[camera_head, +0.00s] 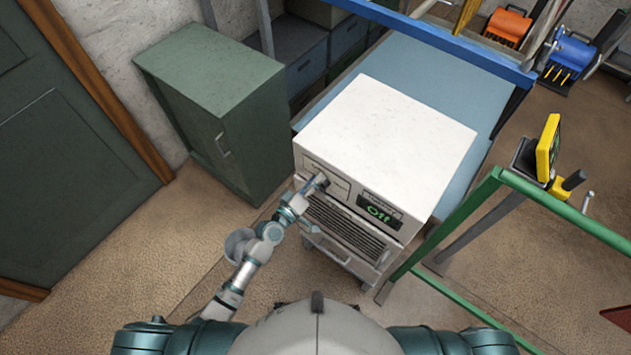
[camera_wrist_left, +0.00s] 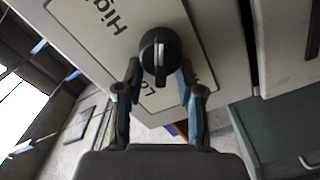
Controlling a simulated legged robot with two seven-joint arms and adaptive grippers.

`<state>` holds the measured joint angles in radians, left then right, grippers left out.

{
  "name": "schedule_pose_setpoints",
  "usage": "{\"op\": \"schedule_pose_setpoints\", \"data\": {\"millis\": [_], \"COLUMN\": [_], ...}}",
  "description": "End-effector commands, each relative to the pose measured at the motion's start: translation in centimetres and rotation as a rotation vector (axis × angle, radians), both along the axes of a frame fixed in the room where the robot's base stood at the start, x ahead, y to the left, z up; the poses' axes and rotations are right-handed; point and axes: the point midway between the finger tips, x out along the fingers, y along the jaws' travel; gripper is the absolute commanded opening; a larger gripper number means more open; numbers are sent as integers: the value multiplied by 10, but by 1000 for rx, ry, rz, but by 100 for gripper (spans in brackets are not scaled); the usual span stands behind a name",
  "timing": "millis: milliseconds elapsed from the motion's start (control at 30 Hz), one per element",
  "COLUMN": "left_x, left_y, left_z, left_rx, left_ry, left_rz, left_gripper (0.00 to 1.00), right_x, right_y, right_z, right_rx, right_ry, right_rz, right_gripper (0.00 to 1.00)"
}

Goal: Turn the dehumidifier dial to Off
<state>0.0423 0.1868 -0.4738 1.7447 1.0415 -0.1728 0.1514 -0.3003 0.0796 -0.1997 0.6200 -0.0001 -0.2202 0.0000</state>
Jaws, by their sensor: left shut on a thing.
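The white dehumidifier (camera_head: 385,145) stands in the middle of the head view, with a vent grille and a small display (camera_head: 380,212) showing green letters that read "Off". My left gripper (camera_head: 314,186) is at the upper left of its front panel. In the left wrist view the round black dial (camera_wrist_left: 160,56) sits on a pale label plate with "High" and a partly hidden "Lo..." in view. The fingers of my left gripper (camera_wrist_left: 161,75) are on both sides of the dial, shut on it. My right gripper is out of view.
A green cabinet (camera_head: 210,95) stands left of the dehumidifier. A green rail (camera_head: 560,215) with a yellow device (camera_head: 548,148) is at the right. Blue and orange items lie at the back right. Brown floor is open at the lower left.

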Motion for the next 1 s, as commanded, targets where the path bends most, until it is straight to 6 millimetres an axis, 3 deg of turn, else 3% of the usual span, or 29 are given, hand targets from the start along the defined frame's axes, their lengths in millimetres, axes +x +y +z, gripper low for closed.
{"op": "schedule_pose_setpoints", "data": {"millis": [667, 700, 767, 1000], "left_x": [0, 0, 0, 0], "left_y": [0, 0, 0, 0], "left_z": [-4, -4, -4, -3], "left_rx": [-44, -44, -45, -46], "left_ry": [41, 41, 40, 37], "left_rz": [-3, -3, -2, -2], "left_gripper": [2, 46, 61, 62], "right_x": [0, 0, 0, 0], "right_y": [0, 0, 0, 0], "right_z": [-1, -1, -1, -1], "right_rx": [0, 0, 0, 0], "right_ry": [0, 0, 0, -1], "right_rz": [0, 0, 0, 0], "right_gripper": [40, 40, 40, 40]}}
